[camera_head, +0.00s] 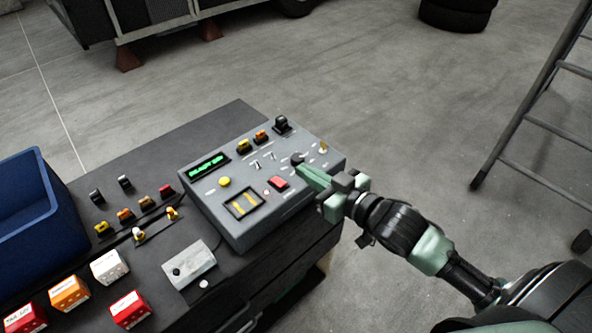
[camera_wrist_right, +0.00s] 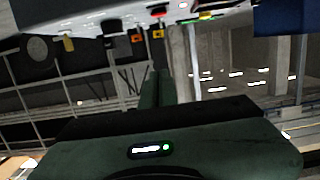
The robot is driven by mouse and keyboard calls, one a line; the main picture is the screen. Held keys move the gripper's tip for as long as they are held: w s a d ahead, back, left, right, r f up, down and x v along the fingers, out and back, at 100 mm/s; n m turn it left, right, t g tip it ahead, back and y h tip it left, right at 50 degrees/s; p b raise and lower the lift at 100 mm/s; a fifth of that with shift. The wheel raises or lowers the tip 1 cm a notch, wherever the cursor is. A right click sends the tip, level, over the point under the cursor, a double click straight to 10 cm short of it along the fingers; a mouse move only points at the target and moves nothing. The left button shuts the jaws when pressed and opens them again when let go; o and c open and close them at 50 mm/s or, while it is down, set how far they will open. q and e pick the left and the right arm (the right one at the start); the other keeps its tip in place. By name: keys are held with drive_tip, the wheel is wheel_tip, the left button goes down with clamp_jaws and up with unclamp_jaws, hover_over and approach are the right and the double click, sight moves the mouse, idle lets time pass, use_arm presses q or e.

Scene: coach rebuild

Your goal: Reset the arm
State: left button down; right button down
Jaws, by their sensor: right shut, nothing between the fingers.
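My right arm comes in from the lower right in the head view. My right gripper (camera_head: 304,168) is shut and empty, with its green fingertips at a dark round knob (camera_head: 297,158) on the right part of the grey control box (camera_head: 215,217). I cannot tell whether the tips touch the knob. In the right wrist view the closed fingers (camera_wrist_right: 156,88) point toward the box (camera_wrist_right: 90,14), which shows along the top edge. My left gripper is not in view.
The box stands on a dark bench (camera_head: 150,150). Left of it are small switches, a grey unit (camera_head: 190,265), red, orange and white labelled blocks, and a blue bin (camera_head: 30,205). A ladder (camera_head: 530,100) stands at right.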

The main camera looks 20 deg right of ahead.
drive_tip(key=shift+s+r, duration=0.15)
drive_tip(key=shift+s, duration=0.1)
idle(0.3)
drive_tip(key=s+f+m+g+h, duration=0.2)
drive_tip(key=s+f+g+h, duration=0.25)
drive_tip(key=s+f, duration=0.5)
drive_tip(key=s+a+f+g, duration=0.2)
drive_tip(key=s+f+g, duration=0.55)
drive_tip(key=s, duration=0.65)
wheel_tip(320, 180, down, 26)
drive_tip(key=g, duration=0.1)
drive_tip(key=s+d+f+g+h, duration=0.1)
drive_tip(key=s+d+f, duration=0.2)
drive_tip(key=s+f, duration=1.4)
drive_tip(key=shift+s+d, duration=0.15)
drive_tip(key=shift+s, duration=0.2)
